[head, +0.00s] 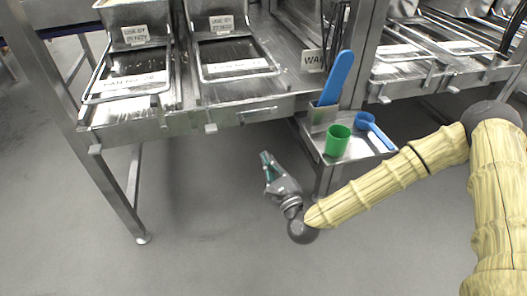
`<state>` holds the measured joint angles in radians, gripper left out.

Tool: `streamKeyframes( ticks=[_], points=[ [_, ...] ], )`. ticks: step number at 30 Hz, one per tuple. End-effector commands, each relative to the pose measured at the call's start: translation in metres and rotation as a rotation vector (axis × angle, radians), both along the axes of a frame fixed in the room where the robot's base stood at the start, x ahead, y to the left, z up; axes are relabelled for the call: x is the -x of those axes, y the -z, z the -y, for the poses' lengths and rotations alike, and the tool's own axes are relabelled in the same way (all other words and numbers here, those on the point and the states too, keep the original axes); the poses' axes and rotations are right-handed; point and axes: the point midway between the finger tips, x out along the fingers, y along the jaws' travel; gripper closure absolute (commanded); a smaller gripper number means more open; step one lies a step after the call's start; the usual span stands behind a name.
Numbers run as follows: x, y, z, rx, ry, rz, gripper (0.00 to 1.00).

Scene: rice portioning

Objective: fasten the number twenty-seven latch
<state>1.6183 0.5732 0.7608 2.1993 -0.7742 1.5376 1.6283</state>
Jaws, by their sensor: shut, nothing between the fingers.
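Two metal pans stand side by side on the steel bench, the left pan (128,84) and the right pan (236,60). Each carries a white number label, but the digits are too small to read surely, so I cannot tell which is twenty-seven. I cannot tell whether any latch is fastened. My gripper (266,163) is shut and empty, below and in front of the bench, apart from the pans, pointing up.
A small steel side shelf (375,146) holds a green cup (337,140), a blue scoop (367,122) and a holder with a blue paddle (336,78). It stands right of my gripper. More metal trays (410,70) are at the right. The grey floor (200,220) is clear.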

Motion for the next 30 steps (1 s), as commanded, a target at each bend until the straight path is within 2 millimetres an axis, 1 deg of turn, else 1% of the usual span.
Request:
streamKeyframes(
  ticks=[16, 18, 24, 30],
  points=[
    [-0.08, -0.017, -0.034, 0.0, 0.0, 0.004, 1.0],
    [-0.078, -0.027, -0.04, -0.002, -0.002, 0.002, 1.0],
    [-0.074, -0.045, -0.052, -0.001, -0.002, 0.002, 1.0],
    [-0.073, -0.051, -0.055, 0.0, -0.001, 0.001, 1.0]
  ],
)
